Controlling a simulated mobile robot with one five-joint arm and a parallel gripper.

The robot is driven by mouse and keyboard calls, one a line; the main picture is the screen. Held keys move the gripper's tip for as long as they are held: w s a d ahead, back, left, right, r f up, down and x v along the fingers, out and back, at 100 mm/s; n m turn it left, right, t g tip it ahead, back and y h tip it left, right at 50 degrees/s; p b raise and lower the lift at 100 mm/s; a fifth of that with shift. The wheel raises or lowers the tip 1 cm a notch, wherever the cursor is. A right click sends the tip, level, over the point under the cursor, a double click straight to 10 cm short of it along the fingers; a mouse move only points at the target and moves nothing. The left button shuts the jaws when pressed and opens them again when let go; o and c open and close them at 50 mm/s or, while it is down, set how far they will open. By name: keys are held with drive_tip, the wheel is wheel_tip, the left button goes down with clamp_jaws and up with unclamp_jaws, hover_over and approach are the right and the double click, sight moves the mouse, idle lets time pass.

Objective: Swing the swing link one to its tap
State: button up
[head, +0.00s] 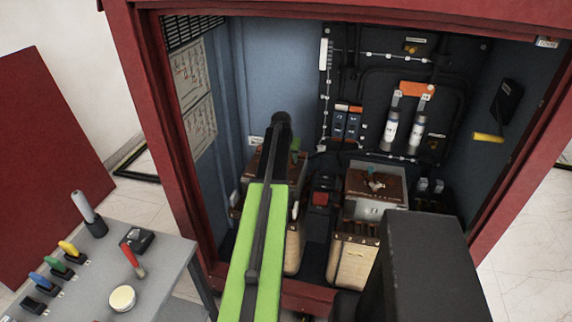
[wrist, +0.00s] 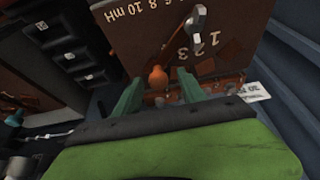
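In the wrist view, a brown panel (wrist: 240,45) carries the numbers 1, 2, 3 and the marking "6 8 10 mH". A grey metal lever (wrist: 195,28) sits on it beside the numbers. A rounded orange knob (wrist: 157,79) stands near the panel's lower edge. I cannot tell for sure which of these parts is swing link one. My gripper (wrist: 157,84) has its two green fingers spread on either side of the orange knob, with gaps showing. In the head view, my arm hides much of the left brown-topped unit (head: 262,165).
The red cabinet frame (head: 187,200) bounds the opening. A grey table (head: 165,270) with tools stands at front left. Dark modules (wrist: 70,45) lie left in the wrist view.

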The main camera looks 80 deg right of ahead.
drive_tip(key=p+v, duration=1.6)
drive_tip(key=v, duration=0.1)
drive_tip(key=shift+r, duration=0.15)
